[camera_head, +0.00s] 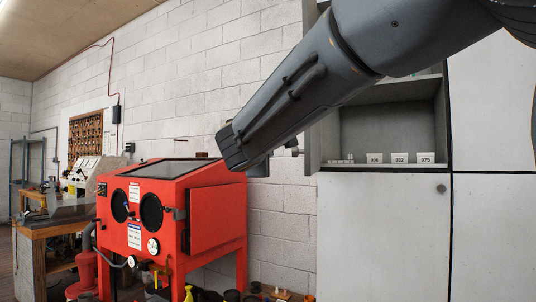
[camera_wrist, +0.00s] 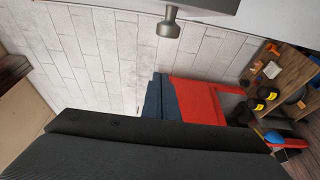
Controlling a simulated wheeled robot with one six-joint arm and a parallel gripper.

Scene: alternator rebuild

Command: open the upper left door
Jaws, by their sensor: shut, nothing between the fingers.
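The upper left door (camera_head: 311,120) of the grey cabinet stands open. It is seen nearly edge-on, swung out at the left of the compartment. Its round metal knob (camera_head: 293,151) points left from the outer face. In the wrist view the knob (camera_wrist: 170,24) hangs at the top centre, below a strip of the door (camera_wrist: 215,5). My gripper (camera_head: 258,168) is shut and empty, left of the knob and apart from it. My arm hides part of the door and the upper compartment.
The open compartment shows a shelf (camera_head: 400,92) and small labelled white boxes (camera_head: 399,158). The lower left door (camera_head: 383,235) is closed. A red blasting cabinet (camera_head: 205,215) stands left, below my gripper. A block wall (camera_head: 240,60) is behind.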

